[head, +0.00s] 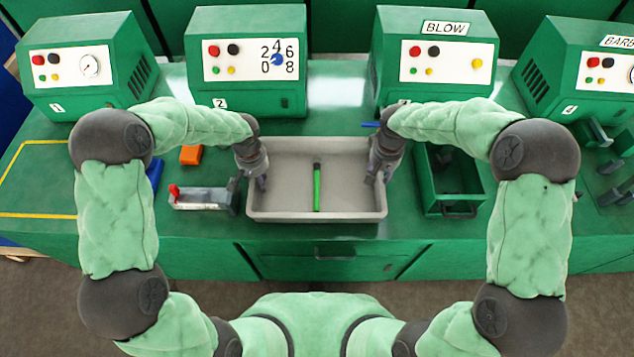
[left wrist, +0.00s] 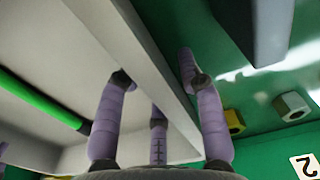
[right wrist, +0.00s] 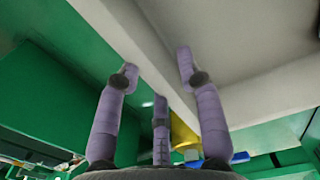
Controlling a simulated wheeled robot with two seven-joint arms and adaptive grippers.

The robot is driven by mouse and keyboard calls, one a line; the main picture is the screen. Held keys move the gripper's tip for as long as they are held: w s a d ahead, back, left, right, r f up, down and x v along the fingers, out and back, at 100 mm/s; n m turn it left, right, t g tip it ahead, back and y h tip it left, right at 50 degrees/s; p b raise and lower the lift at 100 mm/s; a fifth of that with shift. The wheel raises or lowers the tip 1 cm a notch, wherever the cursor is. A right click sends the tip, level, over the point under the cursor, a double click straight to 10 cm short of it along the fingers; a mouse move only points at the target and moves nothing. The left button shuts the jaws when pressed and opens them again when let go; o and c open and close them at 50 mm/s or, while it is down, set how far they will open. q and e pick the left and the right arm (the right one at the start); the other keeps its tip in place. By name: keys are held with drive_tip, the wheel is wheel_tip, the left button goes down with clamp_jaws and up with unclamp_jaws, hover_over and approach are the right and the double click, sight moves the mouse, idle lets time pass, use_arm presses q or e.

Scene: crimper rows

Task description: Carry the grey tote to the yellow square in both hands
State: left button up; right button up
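The grey tote (head: 272,214) sits level on the green counter, below the second and third machines. A green stick with a black end (head: 317,188) lies inside it. My left gripper (head: 255,175) is at the tote's left wall; in the left wrist view its fingers (left wrist: 155,70) straddle that wall, with a gap at the outer finger. My right gripper (head: 381,168) is at the right wall; in the right wrist view its fingers (right wrist: 158,65) straddle it, apart at the tips. Both look open. The yellow square (head: 38,214) is an outline on the counter at the far left, bare inside.
Between tote and square are a grey tray with a red part (head: 203,198), an orange block (head: 191,155) and a blue item (head: 154,172). A green open bin (head: 437,205) stands close right of the tote. Green machines (head: 248,60) line the back.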

use_arm(q)
drive_tip(key=shift+f, duration=0.15)
use_arm(e)
drive_tip(key=shift+f, duration=0.15)
use_arm(q)
clamp_jaws()
use_arm(e)
clamp_jaws()
use_arm(q)
drive_tip(key=shift+r, duration=0.2)
use_arm(e)
drive_tip(key=shift+r, duration=0.25)
